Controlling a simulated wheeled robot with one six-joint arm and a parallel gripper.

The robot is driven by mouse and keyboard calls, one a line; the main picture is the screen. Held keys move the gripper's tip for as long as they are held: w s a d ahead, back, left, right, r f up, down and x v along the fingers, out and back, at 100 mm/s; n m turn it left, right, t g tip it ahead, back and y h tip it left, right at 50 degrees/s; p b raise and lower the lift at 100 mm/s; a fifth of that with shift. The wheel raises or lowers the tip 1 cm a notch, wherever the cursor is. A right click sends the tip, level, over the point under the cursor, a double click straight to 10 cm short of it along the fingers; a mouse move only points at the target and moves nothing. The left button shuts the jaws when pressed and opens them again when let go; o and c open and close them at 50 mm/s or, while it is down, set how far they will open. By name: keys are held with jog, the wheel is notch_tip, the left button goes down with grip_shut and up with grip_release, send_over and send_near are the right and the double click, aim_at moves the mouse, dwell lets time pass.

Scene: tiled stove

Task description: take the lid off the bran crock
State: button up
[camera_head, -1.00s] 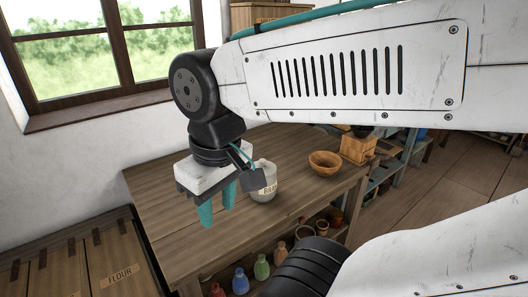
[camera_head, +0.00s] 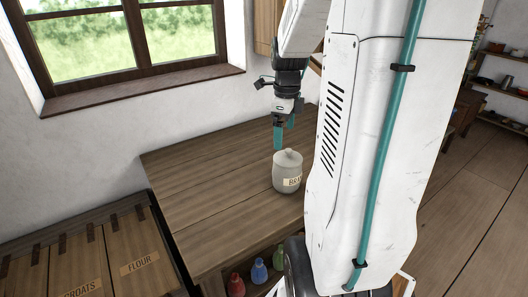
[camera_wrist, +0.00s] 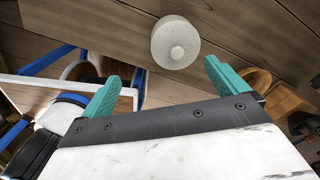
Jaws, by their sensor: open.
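The bran crock (camera_head: 286,180) is a pale grey pot with a partly hidden label, standing upright on the wooden table. Its lid (camera_head: 288,158), round with a small knob, is on top. In the wrist view the lid (camera_wrist: 175,42) shows from above, beyond the fingertips and between their lines. My gripper (camera_head: 284,136) has teal fingers pointing down. It is open and empty, above the crock and apart from it. In the wrist view my gripper's fingers (camera_wrist: 162,70) are spread wide.
The table (camera_head: 215,200) is clear to the left of the crock. Bins marked groats and flour (camera_head: 139,262) stand at lower left. Coloured bottles (camera_head: 259,271) stand under the table. A wooden bowl (camera_wrist: 254,80) lies right of the crock in the wrist view. A window (camera_head: 128,40) is behind.

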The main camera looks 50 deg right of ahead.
aim_at(288, 150)
jog(key=d+m, duration=0.1)
jog(key=d+f+m, duration=0.1)
jog(key=shift+s+d+f, duration=0.2)
jog(key=shift+d+f, duration=0.1)
jog(key=shift+m, duration=0.3)
jog(key=f, duration=0.7)
jog(key=shift+w+d+f, duration=0.2)
jog(key=shift+w+f, duration=0.1)
jog(key=shift+w, duration=0.1)
jog(key=c, duration=1.1)
